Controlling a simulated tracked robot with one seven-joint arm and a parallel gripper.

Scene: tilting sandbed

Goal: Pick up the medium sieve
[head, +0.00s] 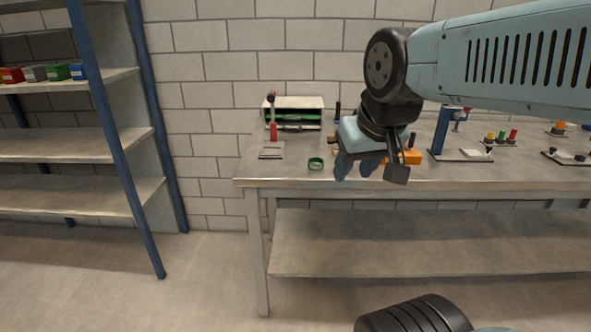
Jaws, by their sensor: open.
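I cannot make out a medium sieve for certain in the head view. A small green ring-shaped object (316,163) lies near the front edge of the workbench (300,182); it is too small to tell what it is. My gripper (366,170) hangs from the arm at the right, pointing down in front of the bench, to the right of the green ring and apart from it. It is open, and nothing shows between its fingers. The gripper hides part of the bench top behind it.
An orange block (411,157) sits just right of my gripper. A blue stand (440,132), a red-handled tool (273,131) and an open-fronted box (294,103) stand on the bench. A shelf rack (117,147) is at left. Floor between rack and bench is clear.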

